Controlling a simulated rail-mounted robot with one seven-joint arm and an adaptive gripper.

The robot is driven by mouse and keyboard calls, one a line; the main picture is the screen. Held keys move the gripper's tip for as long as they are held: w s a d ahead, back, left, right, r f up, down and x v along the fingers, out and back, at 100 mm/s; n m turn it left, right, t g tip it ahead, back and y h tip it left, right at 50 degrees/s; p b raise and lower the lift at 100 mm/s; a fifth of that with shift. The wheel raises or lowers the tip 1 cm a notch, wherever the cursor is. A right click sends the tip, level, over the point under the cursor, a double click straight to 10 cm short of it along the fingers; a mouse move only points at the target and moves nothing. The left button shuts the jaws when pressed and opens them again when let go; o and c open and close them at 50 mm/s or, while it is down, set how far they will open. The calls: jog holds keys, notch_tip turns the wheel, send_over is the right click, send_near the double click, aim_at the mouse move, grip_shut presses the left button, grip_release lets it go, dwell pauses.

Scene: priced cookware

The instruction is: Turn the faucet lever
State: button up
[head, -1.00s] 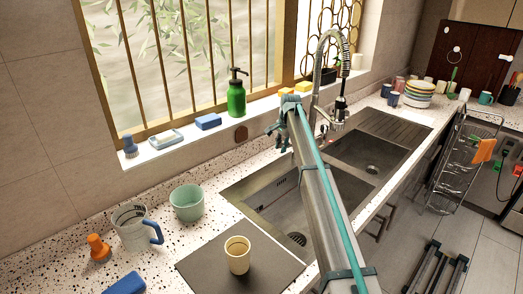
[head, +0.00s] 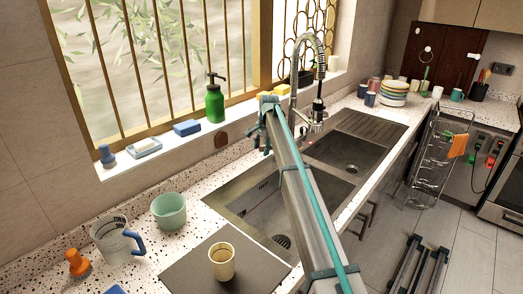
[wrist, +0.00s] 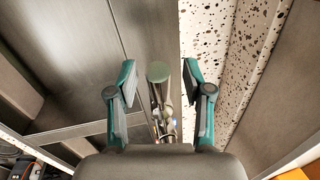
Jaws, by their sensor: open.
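The faucet (head: 297,85) is a tall chrome tap with a coiled spring neck and a hanging spray head, standing behind the sink. Its lever is too small to make out in the head view. In the wrist view, faucet parts (wrist: 165,112) show as chrome below a round grey-green cap (wrist: 159,72). I cannot tell whether that cap is the lever's end. My gripper (wrist: 160,85) is open, with one finger on each side of these parts and no clear contact. In the head view my gripper (head: 260,138) is small, left of the faucet, and partly hidden by my arm.
The double steel sink (head: 232,207) lies below my arm. A green soap bottle (head: 214,102) and a blue sponge (head: 187,128) stand on the sill to the left. A mint bowl (head: 169,211), a jug (head: 113,238) and a cream cup (head: 222,262) are at the front left.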

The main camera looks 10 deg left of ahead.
notch_tip(320, 180, up, 11)
jog(key=s+d, duration=0.1)
jog(key=shift+d, duration=0.3)
jog(key=shift+s+f, duration=0.1)
